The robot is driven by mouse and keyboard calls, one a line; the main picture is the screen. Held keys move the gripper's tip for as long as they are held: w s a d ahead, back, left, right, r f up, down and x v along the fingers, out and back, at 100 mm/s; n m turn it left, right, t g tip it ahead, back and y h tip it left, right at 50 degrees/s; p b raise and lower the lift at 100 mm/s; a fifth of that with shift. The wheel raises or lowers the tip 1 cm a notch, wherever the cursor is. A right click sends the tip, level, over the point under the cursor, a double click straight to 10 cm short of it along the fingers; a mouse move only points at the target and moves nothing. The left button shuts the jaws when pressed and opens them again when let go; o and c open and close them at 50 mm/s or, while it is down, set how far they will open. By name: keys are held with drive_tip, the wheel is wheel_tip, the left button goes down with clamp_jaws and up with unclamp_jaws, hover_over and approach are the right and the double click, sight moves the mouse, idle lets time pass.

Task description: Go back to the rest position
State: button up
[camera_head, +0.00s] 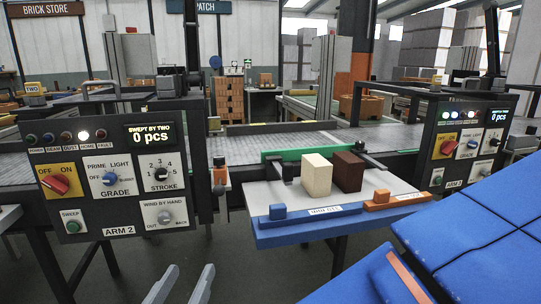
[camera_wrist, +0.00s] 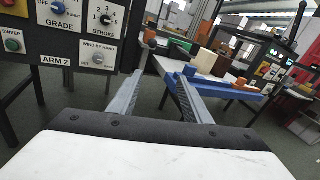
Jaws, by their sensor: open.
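My gripper (camera_head: 187,283) shows at the bottom of the head view as two grey fingers, apart and with nothing between them. In the wrist view my gripper (camera_wrist: 162,82) is open and empty, its fingers pointing toward the gap between the left control panel and the white table. The task names no other object. A cream block (camera_head: 316,175) and a brown block (camera_head: 348,172) stand side by side on the white table (camera_head: 262,196), beyond the fingers and apart from them.
The left control panel (camera_head: 112,226), labelled ARM 2, has knobs, buttons and a display reading 0 pcs. A similar right panel (camera_head: 462,182) stands beyond the table. The table has a blue front edge (camera_head: 300,236), with blue and orange pieces near it. Grey floor (camera_head: 250,285) shows below.

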drive_tip(key=w+d+f+m+g+h, duration=0.35)
drive_tip(key=w+d+m, duration=0.25)
drive_tip(key=d, duration=0.6)
drive_tip(key=w+d+f+m+g+h, duration=0.25)
drive_tip(key=w+d+m+g, duration=0.3)
drive_tip(key=d, duration=0.65)
drive_tip(key=s+d+f+m+g+y, duration=0.1)
drive_tip(key=s+d+f+m+y, duration=0.1)
drive_tip(key=d+m, duration=0.4)
drive_tip(key=s+d+f+m+g+y, duration=0.1)
drive_tip(key=s+d+f+m+y, duration=0.1)
drive_tip(key=d+m, duration=0.4)
drive_tip(key=s+d+f+m+g+y, duration=0.1)
drive_tip(key=s+d+m, duration=0.4)
drive_tip(key=m, duration=0.8)
drive_tip(key=d+f+y, duration=0.1)
drive_tip(key=d+y, duration=0.1)
drive_tip(key=shift+f+g+y, duration=0.3)
drive_tip(key=shift+g+y, duration=0.1)
drive_tip(key=shift+a, duration=0.1)
